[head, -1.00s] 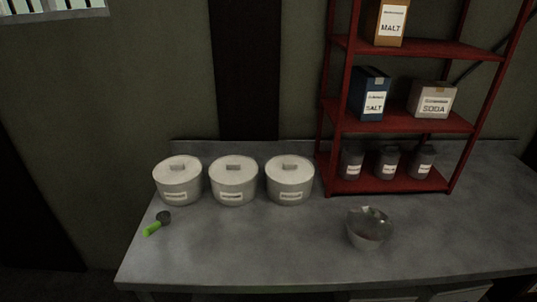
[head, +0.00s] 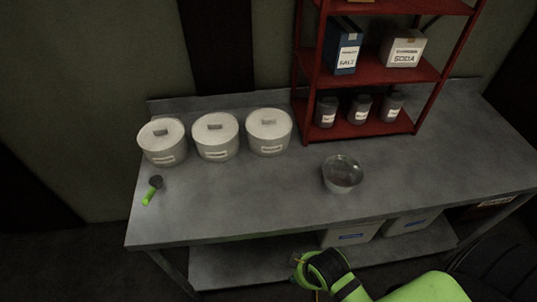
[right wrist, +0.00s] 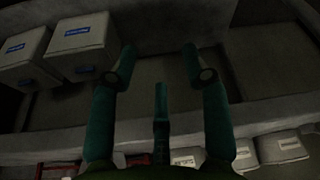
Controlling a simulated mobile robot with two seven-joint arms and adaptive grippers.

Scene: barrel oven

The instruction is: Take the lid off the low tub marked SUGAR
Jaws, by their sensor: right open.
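Three low white tubs with lids stand in a row at the back left of the counter: the left tub (head: 163,142), the middle tub (head: 216,137) and the right tub (head: 269,132). Each lid has a small block handle and is on its tub. Each tub has a front label too small to read, so I cannot tell which is SUGAR. My right arm comes in at the bottom right of the head view, in front of the counter. In the right wrist view my right gripper (right wrist: 158,50) is open and empty, away from the tubs. My left gripper is not in view.
A green-handled scoop (head: 152,190) lies before the left tub. A glass bowl (head: 342,174) stands right of centre. A red shelf (head: 385,68) holds boxes and small dark jars. Bins with blue labels (head: 352,234) sit under the counter (head: 240,205). The counter's front middle is clear.

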